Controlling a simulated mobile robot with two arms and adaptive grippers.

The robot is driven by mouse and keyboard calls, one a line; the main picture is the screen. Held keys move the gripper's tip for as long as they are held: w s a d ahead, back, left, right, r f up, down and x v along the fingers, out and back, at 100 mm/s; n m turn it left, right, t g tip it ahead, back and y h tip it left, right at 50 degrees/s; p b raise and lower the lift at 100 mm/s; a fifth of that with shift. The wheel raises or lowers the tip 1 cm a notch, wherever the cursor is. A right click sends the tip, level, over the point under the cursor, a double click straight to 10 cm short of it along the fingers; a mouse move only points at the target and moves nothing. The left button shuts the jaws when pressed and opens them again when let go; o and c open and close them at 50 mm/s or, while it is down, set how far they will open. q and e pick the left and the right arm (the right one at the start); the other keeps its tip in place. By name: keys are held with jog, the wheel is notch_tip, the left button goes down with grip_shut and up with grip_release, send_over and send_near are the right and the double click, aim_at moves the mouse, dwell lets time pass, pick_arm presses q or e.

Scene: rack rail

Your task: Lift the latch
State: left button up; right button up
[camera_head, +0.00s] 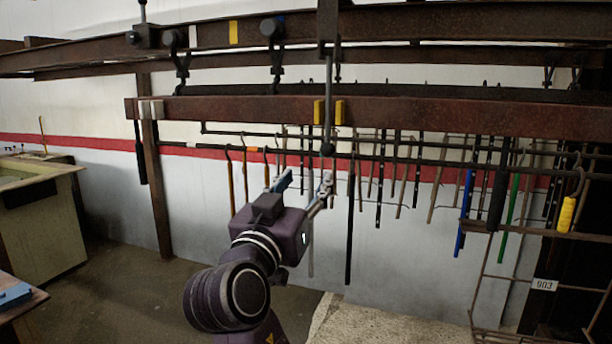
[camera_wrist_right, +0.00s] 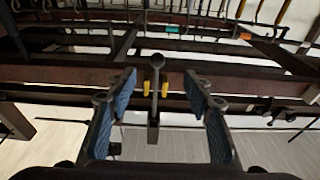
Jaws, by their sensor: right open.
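The latch is probably the dark vertical rod with a round ball end (camera_head: 327,149), hanging in front of the rusty beam between two yellow marks. In the wrist view the ball-ended rod (camera_wrist_right: 160,62) shows between my fingers, with the yellow marks beside it. My right gripper (camera_head: 304,182) is open, just below the ball in the head view. In the wrist view its blue-padded fingers (camera_wrist_right: 161,84) stand apart, one on each side of the rod, with no contact visible. The depth between fingertips and rod is hard to tell. My left gripper is not in view.
Rusty horizontal beams (camera_head: 450,115) cross above my gripper. Several thin rods and hooks hang from a rail behind it. A blue bar (camera_head: 465,212) and a yellow-handled hook (camera_head: 566,213) hang at the right. A cabinet (camera_head: 45,215) stands at the left.

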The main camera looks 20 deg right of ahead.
aim_at(325, 153)
jog(key=p+x, duration=0.1)
jog(key=x, duration=0.1)
jog(key=p+x, duration=0.1)
jog(key=x, duration=0.2)
jog(key=r+p+x, duration=0.1)
jog(key=p+x, duration=0.1)
jog(key=x, duration=0.1)
jog(key=shift+s+d, duration=0.15)
jog(key=shift+s, duration=0.05)
jog(key=shift+b+x, duration=0.35)
jog(key=shift+x, duration=2.65)
jog(key=shift+f, duration=0.15)
jog(key=c, duration=1)
